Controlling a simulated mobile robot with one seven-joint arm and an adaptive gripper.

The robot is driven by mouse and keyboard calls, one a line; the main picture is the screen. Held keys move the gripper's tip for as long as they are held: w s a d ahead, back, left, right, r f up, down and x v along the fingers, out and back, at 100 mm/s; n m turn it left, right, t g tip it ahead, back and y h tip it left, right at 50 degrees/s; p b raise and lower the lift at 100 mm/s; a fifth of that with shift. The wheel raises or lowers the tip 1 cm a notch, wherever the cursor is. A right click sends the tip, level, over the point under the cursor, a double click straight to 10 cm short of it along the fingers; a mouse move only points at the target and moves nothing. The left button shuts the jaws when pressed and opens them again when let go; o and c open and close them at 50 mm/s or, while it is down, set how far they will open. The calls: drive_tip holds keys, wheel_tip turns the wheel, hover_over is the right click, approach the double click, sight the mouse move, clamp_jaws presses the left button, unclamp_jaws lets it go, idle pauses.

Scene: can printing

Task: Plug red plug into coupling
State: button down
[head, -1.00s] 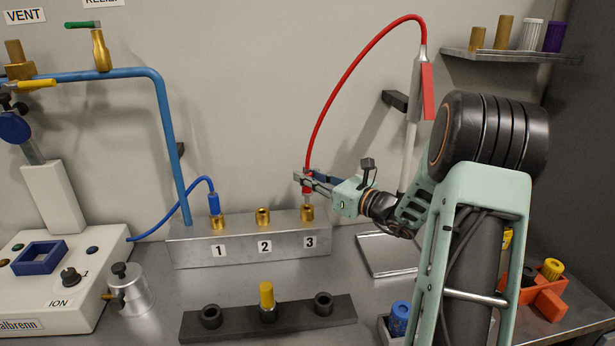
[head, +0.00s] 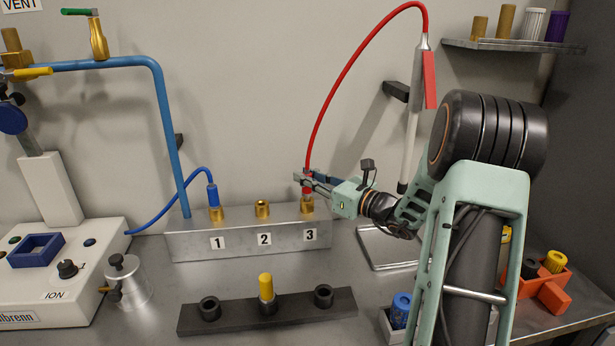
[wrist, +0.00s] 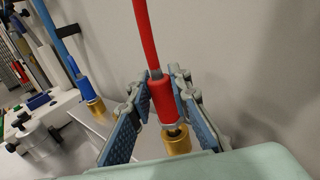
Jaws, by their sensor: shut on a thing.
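The red plug (wrist: 164,103) on its red hose hangs upright between my gripper's fingers in the wrist view. My gripper (head: 307,181) is shut on the red plug, just above the brass coupling marked 3 (head: 307,206). That coupling also shows under the plug in the wrist view (wrist: 177,142). The plug's metal tip reaches down to the coupling's mouth; how deep it sits I cannot tell. Brass coupling 2 (head: 262,208) is empty. The blue plug (head: 213,196) sits in coupling 1 (head: 217,214).
A dark rack (head: 290,313) with a yellow-topped piece (head: 265,287) lies in front of the metal coupling block (head: 200,247). The red hose (head: 350,72) arches to a metal stand (head: 413,110). A blue pipe (head: 165,120) rises at the left.

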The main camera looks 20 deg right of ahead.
drive_tip(key=shift+f+b, duration=0.55)
drive_tip(key=shift+f, duration=0.25)
drive_tip(key=c, duration=1.7)
unclamp_jaws()
drive_tip(key=shift+s, duration=0.1)
drive_tip(key=v, duration=1.2)
